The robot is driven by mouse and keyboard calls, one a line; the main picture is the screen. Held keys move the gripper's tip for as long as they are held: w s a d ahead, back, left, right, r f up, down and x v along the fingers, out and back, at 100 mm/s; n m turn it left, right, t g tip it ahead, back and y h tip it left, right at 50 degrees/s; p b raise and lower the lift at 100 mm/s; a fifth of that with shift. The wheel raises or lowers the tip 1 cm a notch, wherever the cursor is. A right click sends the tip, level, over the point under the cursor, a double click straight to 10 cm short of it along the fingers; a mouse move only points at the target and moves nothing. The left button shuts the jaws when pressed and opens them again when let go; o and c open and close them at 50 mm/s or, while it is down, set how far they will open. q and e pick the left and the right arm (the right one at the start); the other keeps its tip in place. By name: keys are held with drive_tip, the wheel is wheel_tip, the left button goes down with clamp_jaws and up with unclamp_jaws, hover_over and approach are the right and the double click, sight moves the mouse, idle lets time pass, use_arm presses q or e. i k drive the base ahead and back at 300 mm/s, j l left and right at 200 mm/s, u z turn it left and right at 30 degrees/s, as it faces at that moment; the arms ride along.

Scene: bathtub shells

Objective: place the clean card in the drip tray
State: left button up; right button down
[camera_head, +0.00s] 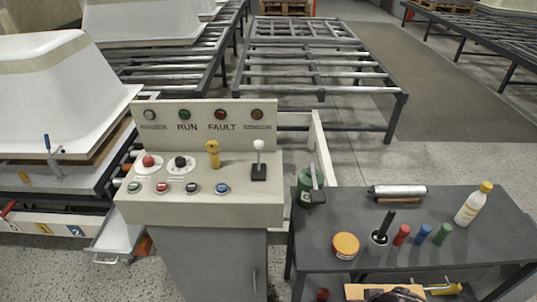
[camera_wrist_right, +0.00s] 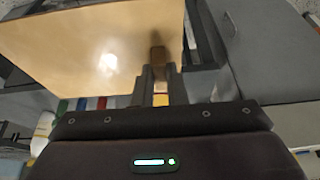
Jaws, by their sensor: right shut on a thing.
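A large flat tan sheet, which I take to be the clean card (camera_wrist_right: 85,45), fills the upper left of the right wrist view. My right gripper (camera_wrist_right: 158,73) is shut on the card. The white tray at the lower left, apparently the drip tray (camera_head: 116,238), is far from the card, left of the console. My left gripper is out of view.
A control console (camera_head: 200,205) with buttons and levers stands between the tray and the grey table (camera_head: 465,235). The table bears a bottle (camera_head: 473,204), a yellow-lidded tin (camera_head: 346,245), a roller (camera_head: 397,191) and coloured cylinders. A white bathtub shell (camera_head: 65,85) is at left.

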sight(123, 227)
drive_tip(key=j, duration=3)
drive_tip(key=i+j, duration=0.1)
drive_tip(key=j, duration=0.3)
drive_tip(key=i+j, duration=0.15)
drive_tip(key=j, duration=0.3)
drive_tip(key=i+j, duration=0.1)
drive_tip(key=j, duration=0.3)
drive_tip(key=i+j, duration=0.1)
drive_tip(key=j, duration=0.3)
drive_tip(key=i+j, duration=0.1)
drive_tip(key=j, duration=0.3)
drive_tip(key=i+z, duration=0.05)
